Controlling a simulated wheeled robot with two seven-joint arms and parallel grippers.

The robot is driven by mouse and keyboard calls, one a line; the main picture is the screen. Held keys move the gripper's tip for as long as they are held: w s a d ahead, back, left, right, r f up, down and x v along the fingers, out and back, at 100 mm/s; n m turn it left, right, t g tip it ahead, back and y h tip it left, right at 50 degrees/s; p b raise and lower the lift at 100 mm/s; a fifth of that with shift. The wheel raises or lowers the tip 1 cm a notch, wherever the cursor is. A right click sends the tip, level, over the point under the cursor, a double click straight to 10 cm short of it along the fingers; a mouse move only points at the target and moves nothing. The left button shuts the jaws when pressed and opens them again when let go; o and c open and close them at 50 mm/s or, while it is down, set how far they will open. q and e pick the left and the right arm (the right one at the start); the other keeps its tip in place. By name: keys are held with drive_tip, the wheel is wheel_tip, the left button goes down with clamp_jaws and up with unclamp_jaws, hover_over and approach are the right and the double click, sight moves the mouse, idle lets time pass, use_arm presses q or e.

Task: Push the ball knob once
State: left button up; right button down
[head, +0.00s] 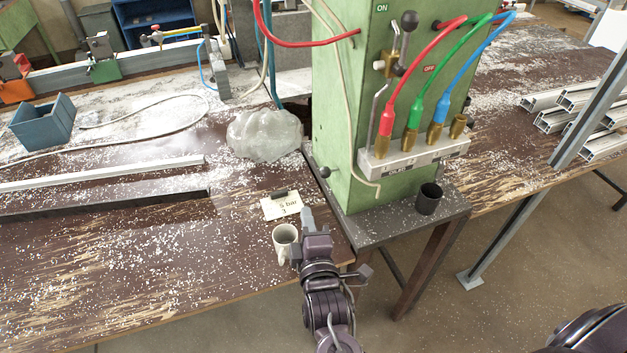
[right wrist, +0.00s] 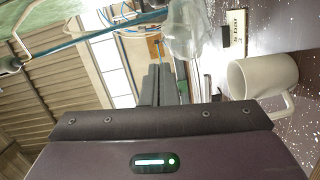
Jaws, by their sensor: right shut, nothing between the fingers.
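A small dark ball knob (head: 325,172) sticks out from the left side of the green cabinet (head: 345,130), low down. Another dark knob (head: 409,20) tops a lever on the cabinet's front; I cannot tell for sure which one the task names. My right gripper (head: 306,214) is below and left of the low knob in the head view, apart from it. Its fingers are shut and empty, and also show in the right wrist view (right wrist: 160,84). I cannot make out the low knob surely in the right wrist view. My left gripper is not in view.
A pale mug (head: 285,243) stands close to the left of my right gripper. A "5 bar" card (head: 281,205) and a crumpled clear bag (head: 264,136) lie beyond it. A dark cup (head: 429,198) stands at the cabinet's foot. Coloured hoses (head: 425,60) hang on the front.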

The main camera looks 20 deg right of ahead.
sight(329, 171)
drive_tip(key=w+d+f+p, duration=0.1)
drive_tip(key=w+d+p, duration=0.3)
drive_tip(key=w, duration=0.6)
drive_tip(key=shift+w+d, duration=0.15)
drive_tip(key=shift+d, duration=0.5)
drive_tip(key=shift+d, duration=0.1)
